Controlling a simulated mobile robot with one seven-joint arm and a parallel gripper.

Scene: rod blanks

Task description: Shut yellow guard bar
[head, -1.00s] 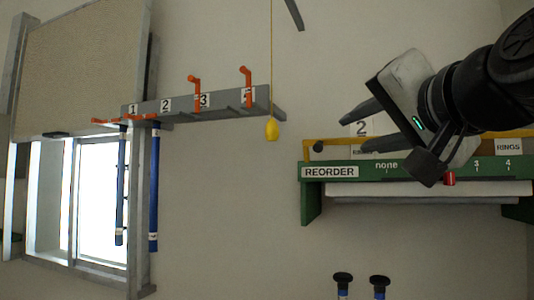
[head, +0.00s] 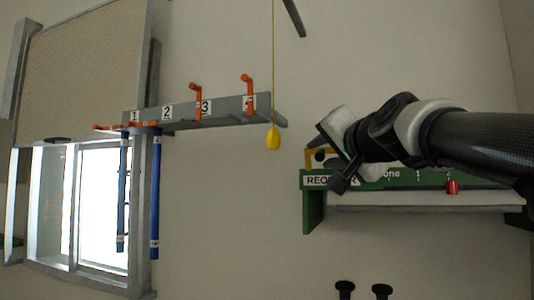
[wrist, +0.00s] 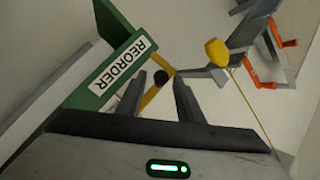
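The yellow guard bar (head: 308,158) shows at the left end of the green REORDER shelf (head: 312,208); my arm hides most of its length. In the head view the fingers are mostly hidden behind my wrist.
A yellow pendant (head: 273,138) hangs on a cord left of the shelf. A grey numbered rack (head: 180,110) with orange hooks holds blue rods (head: 155,195) beside a bright window. A red marker (head: 452,187) sits on the shelf front. Two dark knobs (head: 345,288) show below.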

